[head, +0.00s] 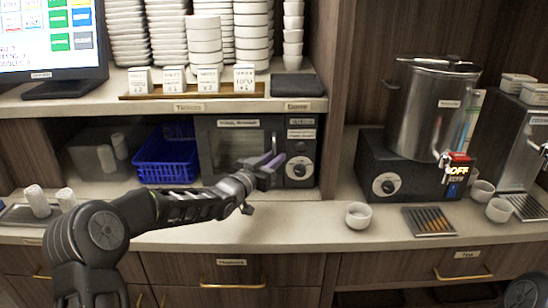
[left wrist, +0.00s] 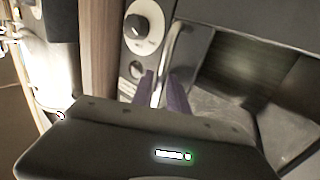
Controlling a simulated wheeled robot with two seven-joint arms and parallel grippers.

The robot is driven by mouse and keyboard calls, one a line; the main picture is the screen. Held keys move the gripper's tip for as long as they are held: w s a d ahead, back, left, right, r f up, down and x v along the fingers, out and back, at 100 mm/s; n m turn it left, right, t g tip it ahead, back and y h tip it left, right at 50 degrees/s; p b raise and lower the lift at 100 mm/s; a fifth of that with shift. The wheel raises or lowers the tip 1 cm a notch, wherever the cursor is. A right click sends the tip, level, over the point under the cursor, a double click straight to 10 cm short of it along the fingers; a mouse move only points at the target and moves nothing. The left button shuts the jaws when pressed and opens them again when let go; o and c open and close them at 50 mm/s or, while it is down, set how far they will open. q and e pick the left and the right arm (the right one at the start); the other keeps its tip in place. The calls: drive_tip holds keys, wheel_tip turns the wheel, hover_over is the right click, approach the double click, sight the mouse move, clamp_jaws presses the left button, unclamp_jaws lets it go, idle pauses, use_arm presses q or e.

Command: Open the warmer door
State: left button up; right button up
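The warmer (head: 240,122) is a dark box with a windowed door, in the counter niche below the cup shelf. Its door looks closed in the head view. An upright metal handle (left wrist: 176,50) stands on the door, beside the panel with round knobs (left wrist: 150,27). My left gripper (head: 271,161) reaches the handle from the front. In the left wrist view its purple fingertips (left wrist: 164,92) lie on either side of the bar, with little or no gap, and seem shut on it. My right gripper does not show.
A blue basket (head: 166,160) stands left of the warmer. A wooden post (head: 340,90) rises to its right, then a metal urn (head: 432,105) on a dark base. A white cup (head: 359,215) stands on the counter, which is clear in front of the warmer.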

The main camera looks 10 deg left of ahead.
use_arm(q)
drive_tip(key=shift+c, duration=0.4)
clamp_jaws()
idle(1.0)
